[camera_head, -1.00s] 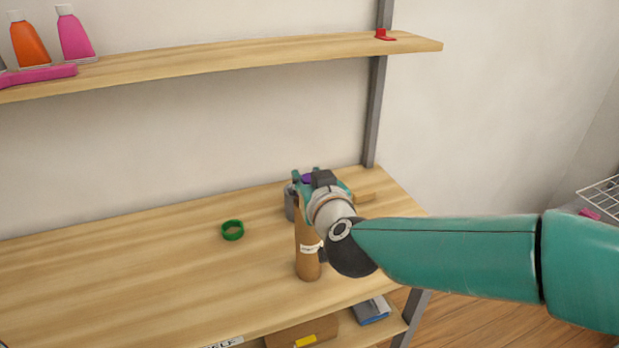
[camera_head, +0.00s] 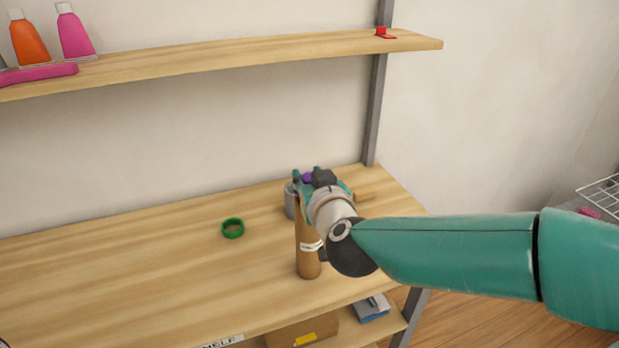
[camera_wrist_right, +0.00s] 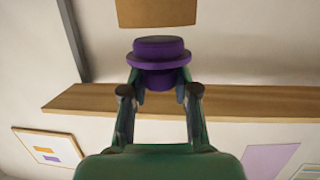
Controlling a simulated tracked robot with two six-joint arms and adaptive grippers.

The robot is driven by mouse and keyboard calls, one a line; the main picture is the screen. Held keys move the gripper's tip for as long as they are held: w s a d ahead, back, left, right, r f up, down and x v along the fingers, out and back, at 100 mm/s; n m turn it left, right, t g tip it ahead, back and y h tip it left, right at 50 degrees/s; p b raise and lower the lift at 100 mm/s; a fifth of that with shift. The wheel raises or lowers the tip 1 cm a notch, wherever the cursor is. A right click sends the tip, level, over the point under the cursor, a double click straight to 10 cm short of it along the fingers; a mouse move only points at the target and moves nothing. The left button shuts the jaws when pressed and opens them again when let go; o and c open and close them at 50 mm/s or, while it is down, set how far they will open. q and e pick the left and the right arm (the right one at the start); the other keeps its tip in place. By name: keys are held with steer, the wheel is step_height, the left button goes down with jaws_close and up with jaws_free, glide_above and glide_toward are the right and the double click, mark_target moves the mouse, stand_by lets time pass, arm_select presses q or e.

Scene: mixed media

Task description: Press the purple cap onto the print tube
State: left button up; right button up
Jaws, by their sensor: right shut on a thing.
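The purple cap (camera_head: 308,178) is held between the fingers of my right gripper (camera_head: 306,175). In the right wrist view the purple cap (camera_wrist_right: 159,52) shows its wide flange, and both fingers of my right gripper (camera_wrist_right: 160,88) are shut on it. The brown print tube (camera_head: 307,262) stands upright on the table, with a white label band, and my right wrist hides its upper part. A brown shape (camera_wrist_right: 157,13), apparently the tube, shows just beyond the cap across a narrow gap. My left gripper is not in view.
A grey can-like container (camera_head: 290,203) stands close behind the tube. A green ring (camera_head: 232,229) lies to its left on the wooden table (camera_head: 120,275). A shelf (camera_head: 220,62) with bottles runs above. The table's left part is clear.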

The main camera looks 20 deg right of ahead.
steer(key=shift+f+b, duration=0.85)
steer(key=shift+f, duration=0.25)
steer(key=o, duration=0.9)
steer(key=shift+s+r+p, duration=0.25)
steer(key=shift+s+p, duration=0.1)
steer(key=shift+s, duration=0.1)
steer(key=p+v, duration=0.1)
steer(key=v, duration=0.3)
